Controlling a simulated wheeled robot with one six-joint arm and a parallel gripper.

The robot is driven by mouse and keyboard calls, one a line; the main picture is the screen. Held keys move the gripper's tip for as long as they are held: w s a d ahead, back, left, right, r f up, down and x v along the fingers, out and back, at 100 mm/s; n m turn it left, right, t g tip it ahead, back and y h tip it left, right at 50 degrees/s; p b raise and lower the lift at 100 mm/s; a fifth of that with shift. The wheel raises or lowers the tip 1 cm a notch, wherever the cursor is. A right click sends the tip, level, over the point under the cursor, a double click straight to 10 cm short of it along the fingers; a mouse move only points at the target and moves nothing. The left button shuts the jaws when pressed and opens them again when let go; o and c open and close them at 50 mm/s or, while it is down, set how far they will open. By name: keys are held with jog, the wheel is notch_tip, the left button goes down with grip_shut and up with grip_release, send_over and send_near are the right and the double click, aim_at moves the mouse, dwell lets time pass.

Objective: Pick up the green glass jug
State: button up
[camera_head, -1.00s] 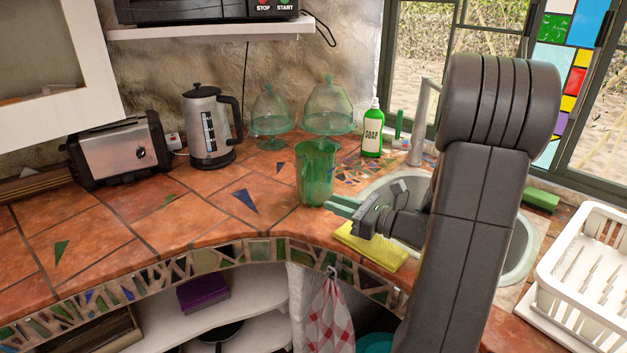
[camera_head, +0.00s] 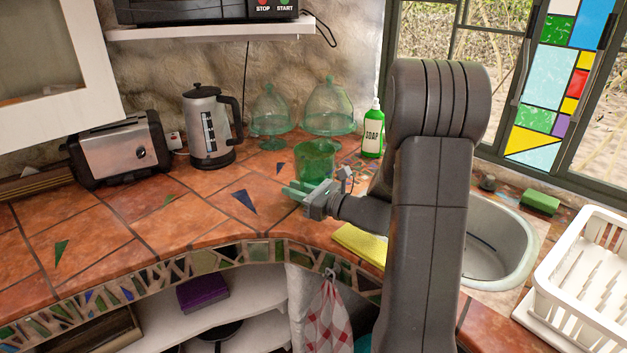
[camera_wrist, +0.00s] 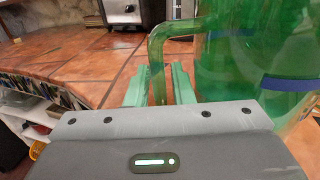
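The green glass jug (camera_head: 316,158) stands upright on the tiled counter; its lower part is hidden behind my gripper in the head view. My gripper (camera_head: 291,190) is in front of the jug, low over the counter. In the wrist view the jug's body (camera_wrist: 240,60) fills the right side. Its handle (camera_wrist: 157,75) comes down between the two green fingers of my gripper (camera_wrist: 158,72). The fingers are apart, with some gap showing on both sides of the handle. I cannot tell whether either finger touches it.
A green soap bottle (camera_head: 373,132) and two glass domes (camera_head: 329,108) (camera_head: 269,112) stand behind the jug. A kettle (camera_head: 207,130) and toaster (camera_head: 118,150) are left. A yellow cloth (camera_head: 360,243) lies by the sink (camera_head: 510,235). The counter's left-middle is mostly clear.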

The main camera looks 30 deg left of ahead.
grip_shut()
dwell(1.4)
